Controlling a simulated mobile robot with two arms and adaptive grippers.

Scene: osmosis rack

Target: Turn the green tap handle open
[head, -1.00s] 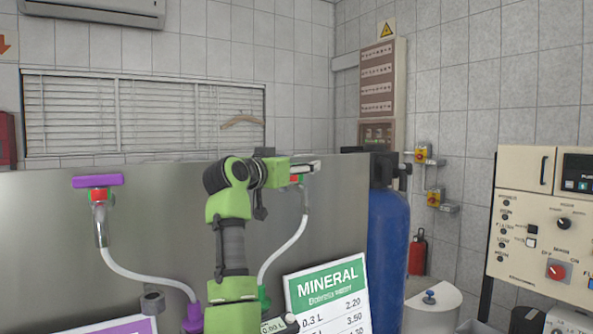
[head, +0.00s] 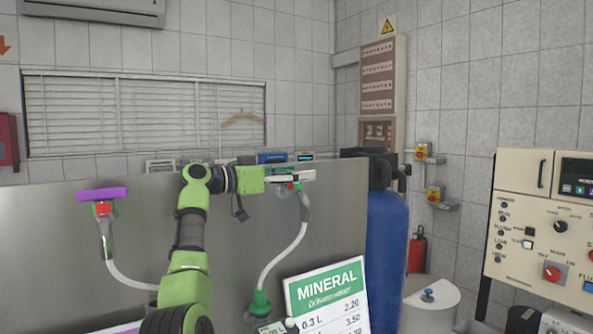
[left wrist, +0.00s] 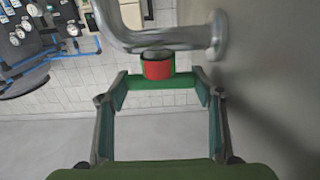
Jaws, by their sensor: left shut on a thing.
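The green tap handle (left wrist: 150,84) is a green bar above a red block (left wrist: 158,70) on a metal tap. In the left wrist view it lies crosswise between the fingers of my left gripper (left wrist: 162,90), which is shut on it. In the head view my left gripper (head: 301,176) is at the tap on the steel panel, and the handle is mostly hidden behind it. The red block (head: 292,185) and metal spout (head: 304,199) show just below. A pale hose runs from the spout down to a green fitting (head: 260,303). My right gripper is not in view.
A second tap with a purple handle (head: 102,195) stands to the left on the steel panel (head: 345,215). A green-headed MINERAL price sign (head: 328,285) is below the green tap. A blue tank (head: 388,245) stands right of the panel.

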